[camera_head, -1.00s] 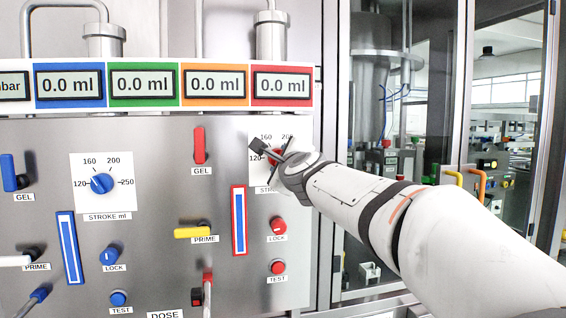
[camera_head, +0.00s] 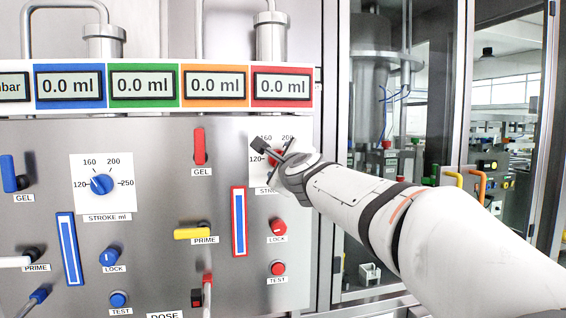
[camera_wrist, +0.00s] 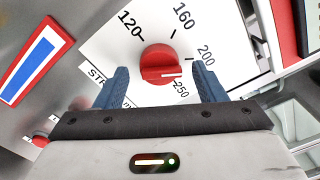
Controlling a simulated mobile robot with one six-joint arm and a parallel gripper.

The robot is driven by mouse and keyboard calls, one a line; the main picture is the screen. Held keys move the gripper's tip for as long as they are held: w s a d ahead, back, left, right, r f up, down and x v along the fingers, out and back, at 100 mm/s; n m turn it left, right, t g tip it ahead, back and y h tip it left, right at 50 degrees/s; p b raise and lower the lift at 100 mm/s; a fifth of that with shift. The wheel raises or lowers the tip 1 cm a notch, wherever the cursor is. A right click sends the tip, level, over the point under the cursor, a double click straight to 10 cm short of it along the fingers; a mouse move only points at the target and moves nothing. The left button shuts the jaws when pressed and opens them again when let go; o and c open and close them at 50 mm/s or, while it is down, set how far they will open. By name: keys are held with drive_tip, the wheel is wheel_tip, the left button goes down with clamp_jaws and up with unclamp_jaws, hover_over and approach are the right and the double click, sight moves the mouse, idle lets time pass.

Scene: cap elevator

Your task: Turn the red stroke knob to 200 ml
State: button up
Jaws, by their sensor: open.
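The red stroke knob (camera_wrist: 160,63) sits on a white dial plate (camera_wrist: 110,50) marked 120, 160, 200 and 250. Its white pointer line aims between the 200 and 250 labels in the wrist view. My gripper (camera_wrist: 160,70) is open, with one blue finger on each side of the knob and visible gaps between fingers and knob. In the head view my gripper (camera_head: 266,155) is in front of the red dial and hides much of the knob (camera_head: 275,156). The red display (camera_head: 282,86) above reads 0.0 ml.
A red GEL lever (camera_head: 200,146) is left of the dial. A red LOCK knob (camera_head: 278,227), a red TEST button (camera_head: 277,268) and a red-framed strip (camera_head: 239,221) are below. The blue stroke knob (camera_head: 102,184) is farther left. Glass doors stand right of the panel.

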drive_tip(key=v, duration=0.7)
drive_tip(key=shift+s, duration=0.4)
drive_tip(key=shift+d, duration=0.15)
drive_tip(key=s+d+f+n+g+h+p, duration=0.1)
drive_tip(key=s+d+f+n+g+p, duration=0.3)
drive_tip(key=f+n, duration=0.4)
drive_tip(key=s+d+f+n+g+p, duration=0.1)
drive_tip(key=s+d+f+n+g, duration=0.3)
drive_tip(key=s+f, duration=0.45)
drive_tip(key=s+d+f+n+g+h+p, duration=0.1)
drive_tip(key=s+d+f+n+g+h, duration=0.1)
drive_tip(key=s+f, duration=0.5)
drive_tip(key=s+d+f+n+g+h+p, duration=0.1)
drive_tip(key=s+d+f+n+g+h, duration=0.1)
drive_tip(key=s+d+f+n+g, duration=0.2)
drive_tip(key=s+d+f+n, duration=0.2)
drive_tip(key=s+f, duration=0.1)
drive_tip(key=shift+s+d+f+n+g, duration=0.2)
drive_tip(key=shift+s+d+n+g, duration=0.1)
drive_tip(key=shift+n+g, duration=0.1)
drive_tip(key=shift+w, duration=0.1)
